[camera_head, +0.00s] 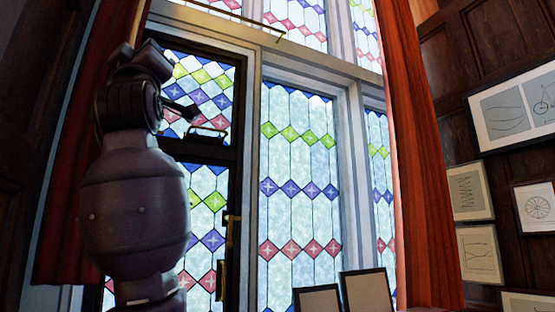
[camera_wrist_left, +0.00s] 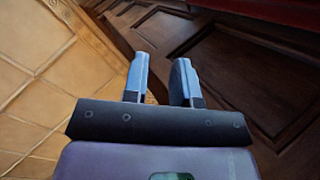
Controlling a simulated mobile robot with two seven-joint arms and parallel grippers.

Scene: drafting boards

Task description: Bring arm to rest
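My left arm (camera_head: 135,205) stands raised at the left of the head view, in front of the stained-glass window and door. Its gripper is not clear in the head view. In the left wrist view, my left gripper (camera_wrist_left: 160,75) shows two blue-grey fingers that stand apart with nothing between them. Brown wood panelling and a tan tiled surface lie beyond the fingers. My right arm and right gripper are in neither view.
A dark-framed glazed door (camera_head: 233,190) with brass handles stands behind my left arm. Red curtains (camera_head: 418,170) hang on both sides. Framed drawings (camera_head: 515,105) hang on the panelled wall at right. Two dark-edged boards (camera_head: 367,290) show at the bottom.

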